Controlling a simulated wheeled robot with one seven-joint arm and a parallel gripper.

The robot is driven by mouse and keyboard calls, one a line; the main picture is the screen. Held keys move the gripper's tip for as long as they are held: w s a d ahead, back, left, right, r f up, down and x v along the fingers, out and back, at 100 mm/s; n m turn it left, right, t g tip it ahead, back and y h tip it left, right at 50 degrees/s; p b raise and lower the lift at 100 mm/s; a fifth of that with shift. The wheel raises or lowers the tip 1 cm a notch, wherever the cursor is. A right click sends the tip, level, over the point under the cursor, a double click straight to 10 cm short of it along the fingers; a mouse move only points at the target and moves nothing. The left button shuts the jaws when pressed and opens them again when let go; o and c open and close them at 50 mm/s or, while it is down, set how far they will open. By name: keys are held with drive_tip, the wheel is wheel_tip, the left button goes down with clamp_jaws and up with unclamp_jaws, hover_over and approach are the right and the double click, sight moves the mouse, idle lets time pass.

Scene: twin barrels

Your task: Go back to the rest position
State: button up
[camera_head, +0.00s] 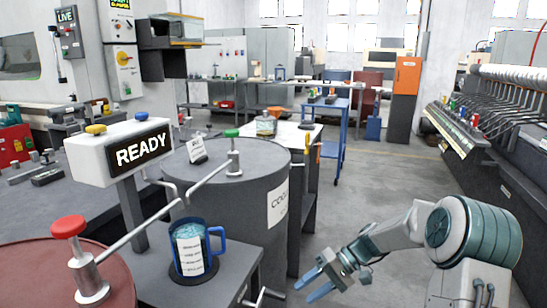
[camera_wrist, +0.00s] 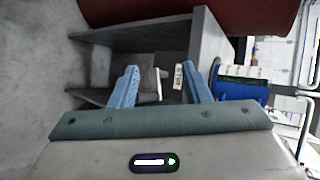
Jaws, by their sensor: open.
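My gripper (camera_head: 318,281) is open and empty in the head view, low over the floor at the lower middle. It is to the right of the small grey stand (camera_head: 190,285) and apart from it. In the wrist view, the two blue fingers of my gripper (camera_wrist: 160,88) are spread, with nothing between them. A blue mug (camera_head: 196,248) with a white label and bluish contents stands on a dark round pad on the stand. Part of a blue thing also shows at the right of the wrist view; I cannot tell whether it is the mug.
A grey barrel (camera_head: 240,215) stands behind the mug, and a dark red barrel (camera_head: 100,285) is at the lower left. A sign reading READY (camera_head: 140,152) rises beside the stand. A blue trolley (camera_head: 336,112) stands farther back. The floor (camera_head: 385,165) in the middle is clear.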

drive_tip(key=s+d+r+t+h+p, duration=0.1)
drive_tip(key=s+r+t+h+p, duration=0.1)
drive_tip(key=s+r+p, duration=0.4)
drive_tip(key=s+d+r+m+t+h+p, duration=0.1)
drive_tip(key=s+d+r+t+h+p, duration=0.1)
drive_tip(key=s+r+h+p, duration=0.3)
drive_tip(key=s+d+r+t+h+p, duration=0.2)
drive_tip(key=s+r+h+p, duration=0.2)
drive_tip(key=s+r+p, duration=0.3)
drive_tip(key=s+r, duration=0.4)
drive_tip(key=r, duration=0.6)
drive_tip(key=shift+s+d+r+m, duration=0.15)
drive_tip(key=shift+s+r+m, duration=0.05)
drive_tip(key=shift+r+m, duration=0.2)
drive_tip(key=shift+c, duration=0.7)
drive_tip(key=shift+d, duration=0.1)
